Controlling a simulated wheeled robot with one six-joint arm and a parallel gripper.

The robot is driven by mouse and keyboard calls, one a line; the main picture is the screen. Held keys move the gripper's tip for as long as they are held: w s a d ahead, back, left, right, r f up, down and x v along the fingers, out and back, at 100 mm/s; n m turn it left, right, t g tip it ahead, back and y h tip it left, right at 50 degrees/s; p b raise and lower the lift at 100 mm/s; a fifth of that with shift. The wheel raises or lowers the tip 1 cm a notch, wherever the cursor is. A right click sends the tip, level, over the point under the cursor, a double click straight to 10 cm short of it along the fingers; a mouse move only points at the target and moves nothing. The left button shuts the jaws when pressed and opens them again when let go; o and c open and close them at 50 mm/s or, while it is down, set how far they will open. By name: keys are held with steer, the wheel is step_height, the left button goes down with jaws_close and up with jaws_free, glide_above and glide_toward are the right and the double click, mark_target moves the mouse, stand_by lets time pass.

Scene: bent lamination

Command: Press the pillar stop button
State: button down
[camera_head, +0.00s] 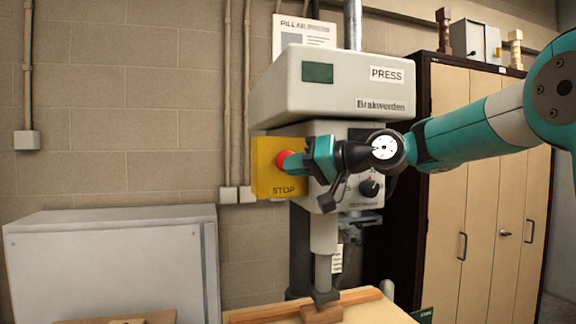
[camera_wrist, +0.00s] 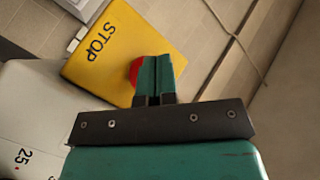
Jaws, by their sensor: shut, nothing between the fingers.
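The red stop button (camera_head: 283,160) sits on a yellow box marked STOP (camera_head: 264,180), on the left side of the grey pillar press (camera_head: 330,90). My gripper (camera_head: 290,164) is shut and empty, with its fingertips at the button in the head view. In the wrist view, the shut fingers (camera_wrist: 154,75) overlap the red button (camera_wrist: 135,72), which shows only as a sliver at their left. The yellow box (camera_wrist: 110,50) lies behind them. Most of the button is hidden by the fingers, so I cannot tell whether it is pressed in.
A dark-framed cabinet with pale doors (camera_head: 480,180) stands at the right. A grey metal cabinet (camera_head: 110,255) stands at the lower left. A wooden board (camera_head: 375,312) with a wood block (camera_head: 321,313) lies below the press. A control knob (camera_head: 369,188) is near my wrist.

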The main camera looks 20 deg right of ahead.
steer(key=shift+s+b, duration=1.35)
steer(key=shift+s, duration=1.15)
steer(key=s+a+f+n+g+h, duration=0.25)
steer(key=s+a+f+g, duration=0.4)
steer(key=s+f, duration=0.65)
steer(key=s+d+f+n+g+h, duration=0.1)
steer(key=s+f+n+g+h, duration=0.2)
steer(key=s+f, duration=1)
steer(key=s+g+h, duration=0.2)
steer(key=shift+s+d+f, duration=0.2)
steer(key=shift+s+d, duration=0.2)
